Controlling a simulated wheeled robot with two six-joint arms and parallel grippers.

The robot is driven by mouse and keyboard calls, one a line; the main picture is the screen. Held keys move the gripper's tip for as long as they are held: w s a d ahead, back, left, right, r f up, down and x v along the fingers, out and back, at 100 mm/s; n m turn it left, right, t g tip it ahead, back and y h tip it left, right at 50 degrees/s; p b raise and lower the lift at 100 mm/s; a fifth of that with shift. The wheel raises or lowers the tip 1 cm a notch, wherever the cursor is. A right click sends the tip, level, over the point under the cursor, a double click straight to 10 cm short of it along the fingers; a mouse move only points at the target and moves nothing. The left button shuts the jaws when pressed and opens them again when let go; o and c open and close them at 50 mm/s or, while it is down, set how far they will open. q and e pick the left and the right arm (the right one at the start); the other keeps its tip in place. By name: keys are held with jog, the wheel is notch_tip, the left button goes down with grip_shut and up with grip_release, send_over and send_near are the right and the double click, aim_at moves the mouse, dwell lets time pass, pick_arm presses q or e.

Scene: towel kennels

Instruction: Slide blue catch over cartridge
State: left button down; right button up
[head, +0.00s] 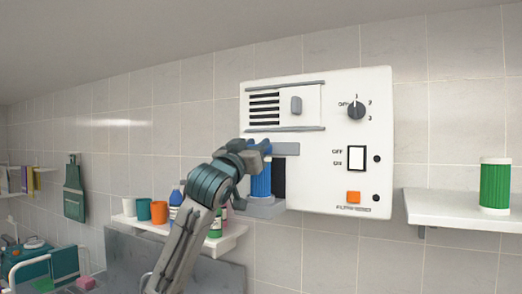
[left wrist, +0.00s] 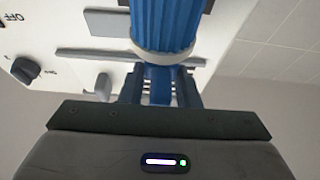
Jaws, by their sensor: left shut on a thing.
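A ribbed blue cartridge (head: 261,181) stands upright in the recess of a white wall unit (head: 333,192), on a grey ledge (head: 266,209). The left wrist view shows the cartridge (left wrist: 165,22) with its pale end cap (left wrist: 163,55). The blue catch (head: 266,147) is at the top of the recess, just above the cartridge. My left gripper (head: 252,152) is shut on the catch; the left wrist view shows the blue piece (left wrist: 160,88) between its dark fingers. The gripper partly hides the catch and the recess's left side. My right gripper is not in view.
The unit's front has a vent with a grey handle (head: 296,105), a dial (head: 356,110), a white switch (head: 356,158) and an orange button (head: 353,197). A green ribbed cartridge (head: 495,185) stands on the right shelf (head: 450,207). Cups and bottles crowd the left shelf (head: 228,240).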

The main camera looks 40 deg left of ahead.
pick_arm(q)
jog(key=c, duration=1.4)
grip_release()
jog(key=shift+a, duration=0.1)
jog(key=shift+o, duration=0.2)
jog(key=shift+s+a, duration=0.1)
jog(key=shift+a, duration=0.05)
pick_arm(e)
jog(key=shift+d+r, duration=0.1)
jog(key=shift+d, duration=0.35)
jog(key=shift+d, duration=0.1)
pick_arm(q)
jog(key=b+v, duration=0.7)
jog(key=v, duration=0.3)
jog(key=shift+s+d+f, duration=0.2)
jog(key=shift+s+f, duration=0.05)
jog(key=shift+s, duration=0.05)
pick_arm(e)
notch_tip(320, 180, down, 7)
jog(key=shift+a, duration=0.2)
